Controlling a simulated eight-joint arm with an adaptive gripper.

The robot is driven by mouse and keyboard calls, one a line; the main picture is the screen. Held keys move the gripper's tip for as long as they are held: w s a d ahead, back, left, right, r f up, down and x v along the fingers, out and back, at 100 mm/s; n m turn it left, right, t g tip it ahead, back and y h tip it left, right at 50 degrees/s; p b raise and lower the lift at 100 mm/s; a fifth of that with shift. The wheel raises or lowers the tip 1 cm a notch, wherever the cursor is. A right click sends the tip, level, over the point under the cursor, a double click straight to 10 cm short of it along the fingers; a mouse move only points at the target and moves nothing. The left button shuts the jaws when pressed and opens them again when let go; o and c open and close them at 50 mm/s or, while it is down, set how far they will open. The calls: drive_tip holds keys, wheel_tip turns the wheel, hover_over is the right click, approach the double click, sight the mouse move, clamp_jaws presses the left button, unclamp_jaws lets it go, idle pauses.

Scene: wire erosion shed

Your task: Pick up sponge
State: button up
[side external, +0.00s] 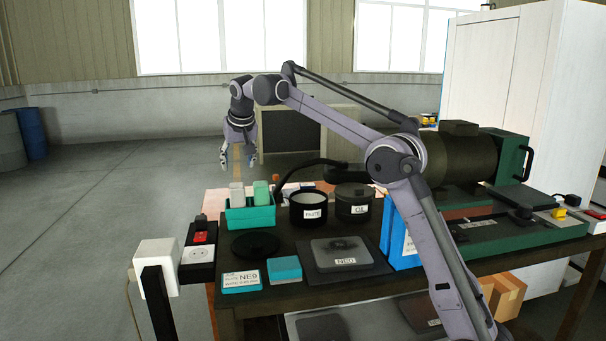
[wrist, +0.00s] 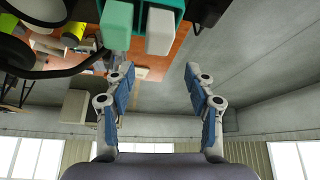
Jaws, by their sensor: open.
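A blue-teal block (side external: 285,269) that looks like the sponge lies flat near the front edge of the dark workbench (side external: 330,288), right of a card marked NE9 (side external: 241,281). I cannot confirm that it is a sponge. My gripper (side external: 238,161) hangs fingers-down beyond the bench's back left, above and behind a teal box, well away from the block. The gripper is open and empty; its two blue-padded fingers also show spread in the wrist view (wrist: 159,73). The blue-teal block cannot be made out in the wrist view.
The teal box (side external: 250,218) holds a pale block (side external: 237,195) and a green block (side external: 261,193). Black pots (side external: 308,209) marked PASTE and OIL (side external: 352,203), a black disc (side external: 255,245), a grey NEO plate (side external: 342,252) and a blue binder (side external: 398,240) crowd the bench.

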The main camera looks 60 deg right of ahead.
sight(237, 186)
drive_tip(key=x, duration=1.1)
drive_tip(key=shift+s, duration=0.1)
drive_tip(key=shift+c, duration=0.3)
drive_tip(key=c, duration=0.5)
